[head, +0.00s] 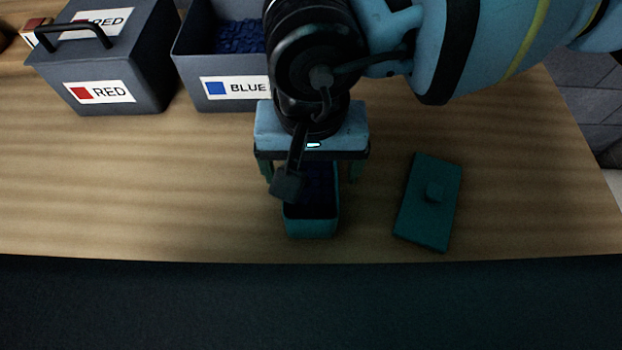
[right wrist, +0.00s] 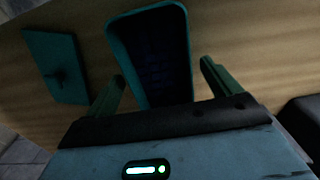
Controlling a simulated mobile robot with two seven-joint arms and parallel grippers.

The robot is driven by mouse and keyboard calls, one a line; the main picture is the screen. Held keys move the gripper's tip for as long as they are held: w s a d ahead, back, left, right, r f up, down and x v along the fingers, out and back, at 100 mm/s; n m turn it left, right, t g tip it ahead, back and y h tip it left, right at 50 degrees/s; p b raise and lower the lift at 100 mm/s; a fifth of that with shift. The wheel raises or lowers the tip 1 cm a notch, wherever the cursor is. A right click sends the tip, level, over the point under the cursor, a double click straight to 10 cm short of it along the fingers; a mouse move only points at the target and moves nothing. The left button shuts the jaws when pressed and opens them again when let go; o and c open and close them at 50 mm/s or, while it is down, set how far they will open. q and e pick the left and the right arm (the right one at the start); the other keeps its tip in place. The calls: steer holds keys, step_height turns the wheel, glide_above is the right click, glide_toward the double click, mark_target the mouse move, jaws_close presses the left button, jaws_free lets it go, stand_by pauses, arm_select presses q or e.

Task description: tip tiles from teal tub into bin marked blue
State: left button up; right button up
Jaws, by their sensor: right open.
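The teal tub (head: 311,228) stands upright and uncovered near the table's front edge, with dark blue tiles (head: 318,190) inside. It also shows in the right wrist view (right wrist: 118,38), with its tiles (right wrist: 158,52) in shadow. My right gripper (head: 310,178) is open above the tub, pointing down, one finger on each side of it. In the right wrist view both fingers (right wrist: 162,80) stand apart from the tub's walls. The bin marked BLUE (head: 192,60) is open behind my right arm and holds blue tiles (head: 240,37). My left gripper is not in view.
The teal lid (head: 427,215) with a small knob lies on the table right of the tub. A closed grey box marked RED (head: 130,65) with a black handle stands at the back left. The wooden table (head: 130,190) is clear at left front.

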mark_target(311, 183)
steer(key=shift+f, duration=1.2)
steer(key=c, duration=1.6)
